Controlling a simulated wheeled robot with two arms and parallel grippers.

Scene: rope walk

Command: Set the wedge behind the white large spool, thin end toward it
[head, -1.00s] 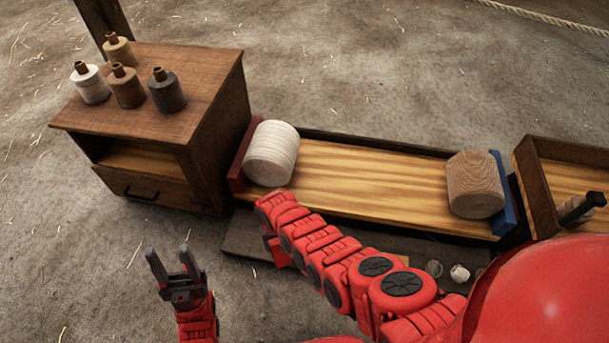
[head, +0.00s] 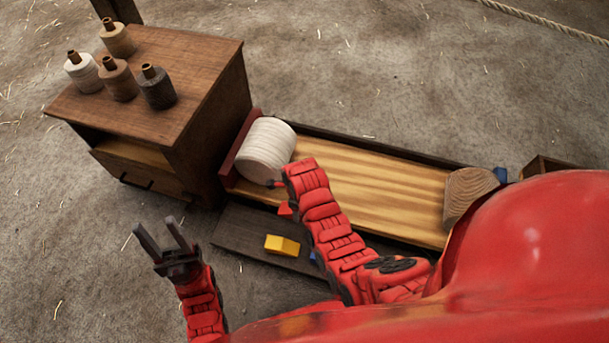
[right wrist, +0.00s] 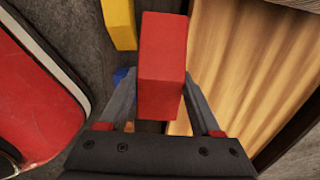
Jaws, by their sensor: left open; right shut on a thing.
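The white large spool (head: 266,150) lies on its side at the left end of a pale wooden bed, close to a dark red end board. My right gripper (right wrist: 160,82) is shut on a red block (right wrist: 163,42), which I take as the wedge. Its far end points away from the wrist; which end is thin I cannot tell. In the head view my right arm ends just right of the white spool, and its gripper is mostly hidden. My left gripper (head: 163,243) is open and empty over the floor, left of a low dark board.
A yellow block (head: 282,244) lies on the low dark board (head: 240,230), with a blue piece (head: 313,257) partly hidden beside it. A wooden spool (head: 468,193) lies at the bed's right end. A cabinet (head: 195,90) with several small spools stands left. The bed's middle is clear.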

